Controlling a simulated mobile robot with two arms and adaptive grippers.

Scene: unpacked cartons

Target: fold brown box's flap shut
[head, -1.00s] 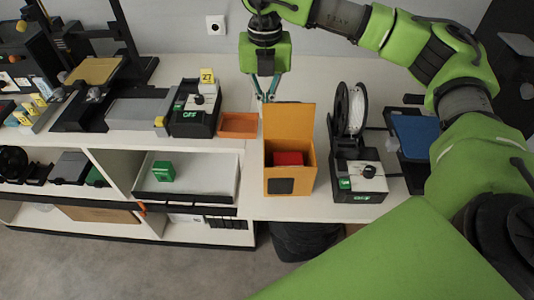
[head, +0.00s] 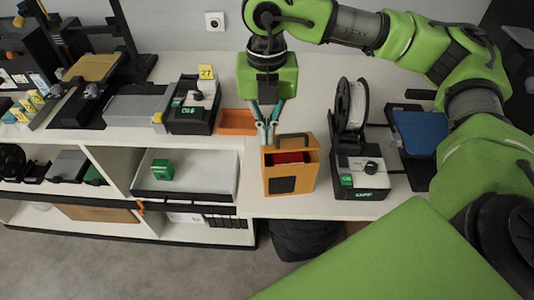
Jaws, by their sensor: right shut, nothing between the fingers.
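The brown box (head: 279,185), orange-brown with a dark square on its front, stands on the white counter near the front edge. A red item (head: 288,158) shows inside it. Its flap (head: 292,143) rises from the back rim and looks tilted forward over the opening; a gap at the front still shows the inside. My left gripper is not in view.
An orange tray (head: 236,122) lies behind and left of the box. A black device with a white spool (head: 356,105) stands close on the right. A black device with yellow tag (head: 194,106) is on the left. A green box (head: 162,170) lies on the lower shelf.

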